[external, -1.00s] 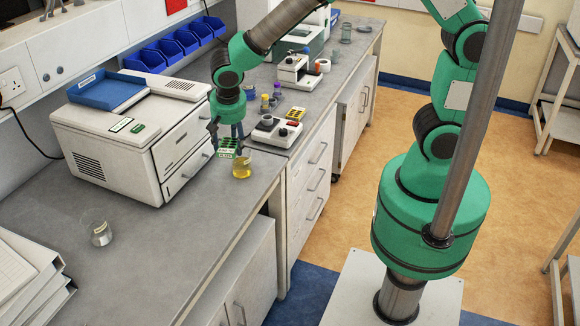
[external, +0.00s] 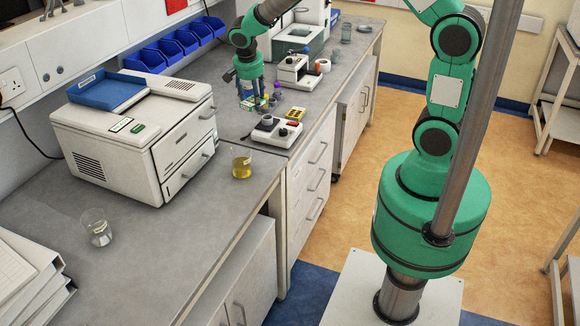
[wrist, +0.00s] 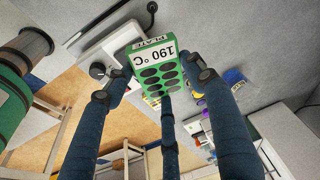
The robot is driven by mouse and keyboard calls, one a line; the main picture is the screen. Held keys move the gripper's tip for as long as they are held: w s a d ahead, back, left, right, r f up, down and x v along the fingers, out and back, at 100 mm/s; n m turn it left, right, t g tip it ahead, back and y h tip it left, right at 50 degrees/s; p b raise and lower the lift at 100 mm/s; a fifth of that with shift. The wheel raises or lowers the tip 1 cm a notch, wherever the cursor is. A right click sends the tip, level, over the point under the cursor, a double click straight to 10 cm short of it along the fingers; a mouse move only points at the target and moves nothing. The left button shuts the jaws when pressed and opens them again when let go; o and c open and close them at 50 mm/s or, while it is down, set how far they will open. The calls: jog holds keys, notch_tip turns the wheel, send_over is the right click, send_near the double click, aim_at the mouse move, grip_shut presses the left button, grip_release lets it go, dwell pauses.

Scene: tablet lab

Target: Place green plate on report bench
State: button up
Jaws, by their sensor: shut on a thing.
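The green plate (wrist: 157,90) is a small block with dark round wells and a white end label reading "PLATE" and "190 °C". My gripper (wrist: 162,84) has its blue fingers closed around it in the wrist view. In the external view my gripper (external: 250,100) is over the far grey bench (external: 232,116), left of the small white instrument with a dial, and its fingers largely hide the plate there. The near grey bench (external: 190,235) holds a large white machine. No visible label marks either one as the report bench.
A beaker of yellow liquid (external: 241,163) stands near the front edge of the near bench. The white machine (external: 135,130) stands beside open bench space. Small instruments crowd the far bench.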

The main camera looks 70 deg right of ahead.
jog(key=s+d+m+g, duration=0.1)
jog(key=s+d+m, duration=0.25)
jog(key=d, duration=1.25)
jog(key=s+d+m+g, duration=0.1)
jog(key=s+d+m, duration=0.3)
jog(key=d, duration=1.2)
jog(key=shift+n, duration=0.55)
jog(key=shift+s+f+p, duration=0.1)
jog(key=shift+s+f, duration=0.15)
jog(key=shift+f, duration=0.7)
jog(key=shift+s+f+p, duration=0.15)
jog(key=shift+s+f, duration=0.05)
jog(key=shift+f, duration=0.7)
jog(key=shift+s+f+p, duration=0.1)
jog(key=shift+s+f, duration=0.15)
jog(key=shift+f, duration=0.7)
jog(key=shift+f, duration=0.2)
jog(key=shift+f+b, duration=0.9)
jog(key=shift+f, duration=2.3)
jog(key=shift+f+b, duration=0.3)
jog(key=shift+f, duration=0.05)
